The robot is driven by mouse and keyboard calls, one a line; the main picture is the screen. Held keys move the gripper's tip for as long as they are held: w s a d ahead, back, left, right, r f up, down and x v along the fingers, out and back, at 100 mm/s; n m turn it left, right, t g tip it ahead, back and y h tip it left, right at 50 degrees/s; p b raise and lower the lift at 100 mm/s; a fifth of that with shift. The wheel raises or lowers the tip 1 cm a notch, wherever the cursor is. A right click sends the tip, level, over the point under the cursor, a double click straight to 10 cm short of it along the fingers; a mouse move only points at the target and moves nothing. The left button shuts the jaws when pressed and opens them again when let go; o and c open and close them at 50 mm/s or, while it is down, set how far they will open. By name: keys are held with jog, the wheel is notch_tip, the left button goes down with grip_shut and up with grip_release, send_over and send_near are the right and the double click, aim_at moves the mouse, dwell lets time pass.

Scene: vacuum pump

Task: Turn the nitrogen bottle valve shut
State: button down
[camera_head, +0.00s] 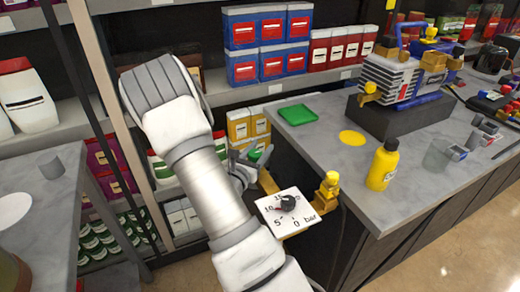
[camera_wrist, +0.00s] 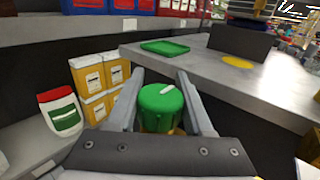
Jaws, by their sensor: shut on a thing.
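The green valve knob (camera_wrist: 162,108) sits between the two fingers of my gripper (camera_wrist: 160,76) in the wrist view. It is round, with a white mark on top that slants toward the upper right. My gripper is shut on the knob, one finger on each side. In the head view my gripper (camera_head: 246,166) is at the knob (camera_head: 254,155), beside the counter's left end. A brass-yellow fitting (camera_head: 267,182) shows next to it. A white pressure gauge (camera_head: 270,216) marked in bar has a dark needle hub. The bottle's body is hidden behind my arm.
The grey counter (camera_head: 325,140) carries a green tray (camera_head: 298,115), a yellow bottle (camera_head: 382,165) and a pump (camera_head: 400,75) on a dark block. A yellow fitting (camera_head: 327,187) stands right of the gauge. Shelves with yellow boxes (camera_wrist: 88,76) stand close behind my gripper.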

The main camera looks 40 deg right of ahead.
aim_at(264, 168)
jog(key=shift+g, duration=0.3)
jog(key=m+g, duration=0.2)
jog(key=g, duration=0.1)
jog(key=s+m+g+h+p, duration=0.1)
jog(key=m+g, duration=0.1)
jog(key=g, duration=0.1)
jog(key=shift+d+m+h, duration=0.1)
jog(key=shift+m+h, duration=0.2)
jog(key=shift+m, duration=0.1)
jog(key=shift+s+a+m+g+y+b, duration=0.3)
jog(key=shift+s+m+g+y, duration=0.2)
jog(key=shift+m+g+y, duration=1.95)
jog(key=shift+s+a+m+g+y+b, duration=0.3)
jog(key=shift+s+m+g+y, duration=0.5)
jog(key=shift+m+g, duration=1.85)
jog(key=shift+s+a+m+g+y+b, duration=0.3)
jog(key=shift+m+g+y, duration=1.45)
jog(key=shift+g, duration=1.85)
jog(key=shift+y, duration=0.3)
jog(key=shift+c, duration=1.5)
grip_release()
jog(key=shift+w+a, duration=0.1)
jog(key=shift+w, duration=0.05)
